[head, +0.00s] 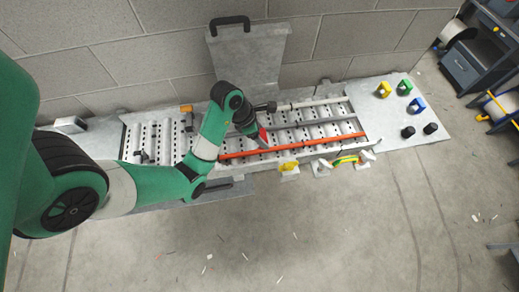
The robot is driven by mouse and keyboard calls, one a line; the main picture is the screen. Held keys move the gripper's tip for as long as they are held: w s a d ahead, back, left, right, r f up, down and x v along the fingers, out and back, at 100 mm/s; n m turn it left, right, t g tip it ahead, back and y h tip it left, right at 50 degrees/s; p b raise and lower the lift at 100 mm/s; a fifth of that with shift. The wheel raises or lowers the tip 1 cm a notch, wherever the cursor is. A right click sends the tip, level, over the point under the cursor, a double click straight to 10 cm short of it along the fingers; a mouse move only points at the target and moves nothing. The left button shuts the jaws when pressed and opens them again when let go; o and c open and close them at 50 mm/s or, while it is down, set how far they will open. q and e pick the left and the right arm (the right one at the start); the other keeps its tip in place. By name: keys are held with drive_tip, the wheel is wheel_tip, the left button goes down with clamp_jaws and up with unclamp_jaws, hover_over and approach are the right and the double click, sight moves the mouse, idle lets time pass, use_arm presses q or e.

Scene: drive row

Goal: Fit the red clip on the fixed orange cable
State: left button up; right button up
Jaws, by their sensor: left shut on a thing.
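The fixed orange cable (318,142) runs left to right as a long straight line along the front of the metal bench. My left gripper (257,129) is over the cable's left part. It is shut on the red clip (263,137), a small red piece at its fingertips. The clip is right at or just above the cable. I cannot tell whether it touches the cable or sits around it. My gripper and wrist partly hide the clip and the bench behind it. My right gripper is not in view.
The bench plate (437,122) at right carries green, yellow and blue clips and two black knobs. A white cable (310,103) runs behind. A yellow clip (289,167) and a yellow-green cable piece (346,160) are at the front edge. A grey panel with a handle (247,50) stands at the back.

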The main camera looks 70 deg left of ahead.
use_arm(q)
wheel_tip(320, 180, down, 2)
drive_tip(key=shift+f+b, duration=0.25)
drive_tip(key=shift+b, duration=0.25)
drive_tip(key=shift+f, duration=2.5)
drive_tip(key=shift+f+b, duration=0.2)
drive_tip(key=shift+b, duration=0.2)
drive_tip(key=o, duration=1.3)
drive_tip(key=shift+r, duration=0.1)
